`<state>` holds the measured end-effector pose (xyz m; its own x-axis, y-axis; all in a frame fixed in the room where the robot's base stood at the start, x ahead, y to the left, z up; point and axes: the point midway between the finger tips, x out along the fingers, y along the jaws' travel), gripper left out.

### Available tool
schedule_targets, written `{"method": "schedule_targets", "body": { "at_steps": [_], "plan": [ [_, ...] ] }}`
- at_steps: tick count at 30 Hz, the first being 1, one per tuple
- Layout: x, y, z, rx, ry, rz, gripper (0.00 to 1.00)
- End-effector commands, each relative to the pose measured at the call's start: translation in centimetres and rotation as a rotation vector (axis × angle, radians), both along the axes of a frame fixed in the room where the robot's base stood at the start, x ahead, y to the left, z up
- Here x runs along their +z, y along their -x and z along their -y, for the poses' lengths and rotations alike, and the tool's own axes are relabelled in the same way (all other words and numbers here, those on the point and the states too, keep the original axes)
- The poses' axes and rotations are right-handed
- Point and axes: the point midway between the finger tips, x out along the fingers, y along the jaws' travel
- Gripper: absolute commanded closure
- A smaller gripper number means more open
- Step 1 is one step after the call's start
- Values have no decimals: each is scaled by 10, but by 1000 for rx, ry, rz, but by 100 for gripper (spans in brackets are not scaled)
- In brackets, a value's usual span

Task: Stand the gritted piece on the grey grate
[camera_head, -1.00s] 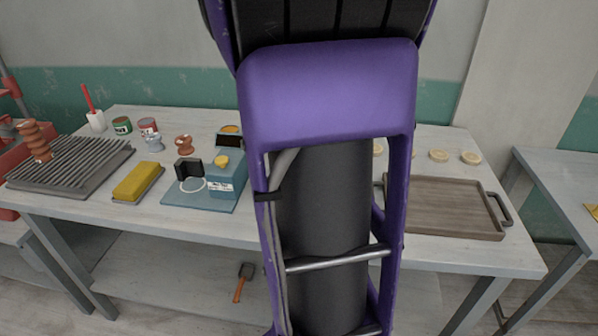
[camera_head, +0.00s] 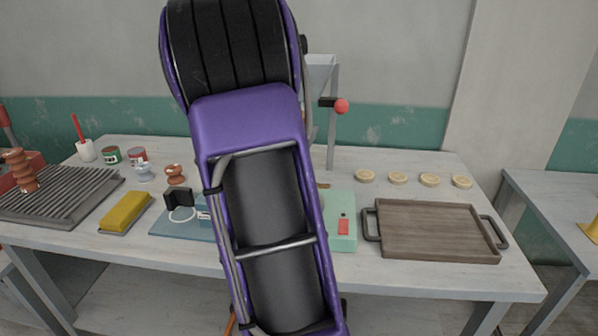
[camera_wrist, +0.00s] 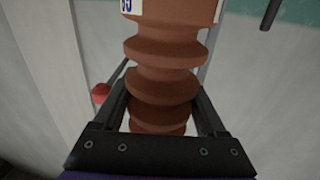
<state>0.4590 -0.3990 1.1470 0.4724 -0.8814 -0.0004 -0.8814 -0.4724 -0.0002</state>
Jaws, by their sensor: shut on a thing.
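In the wrist view my gripper (camera_wrist: 162,108) is shut on a terracotta ribbed piece (camera_wrist: 168,50). The piece bulges in several rings and bears a white label with blue marks near the top edge of the picture. I cannot make out grit on it. In the head view my arm hides the gripper and the held piece. The grey grate (camera_head: 70,200), a ribbed slatted slab, lies at the left end of the table. Another terracotta ribbed piece (camera_head: 20,170) stands on the grate's far left part.
A yellow sponge (camera_head: 124,211) lies right of the grate. A brown tray (camera_head: 440,232) and several pale discs (camera_head: 430,180) are at the right. A red-knobbed device (camera_head: 341,106) stands behind my arm.

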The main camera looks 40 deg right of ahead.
Motion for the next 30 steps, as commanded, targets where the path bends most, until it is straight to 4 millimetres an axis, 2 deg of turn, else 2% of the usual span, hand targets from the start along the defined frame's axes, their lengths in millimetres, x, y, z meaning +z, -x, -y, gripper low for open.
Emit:
{"method": "schedule_targets", "body": {
  "at_steps": [1,3,7,15,22,29,30],
  "plan": [
    [-15,0,1,-1,1,-5,100],
    [-31,0,0,-1,0,-4,100],
    [-53,0,1,-1,2,-1,100],
    [-70,0,0,0,3,1,100],
    [-105,0,0,0,2,0,100],
    [-106,0,0,0,3,4,100],
    [-107,0,0,0,0,1,22]
  ]
}}
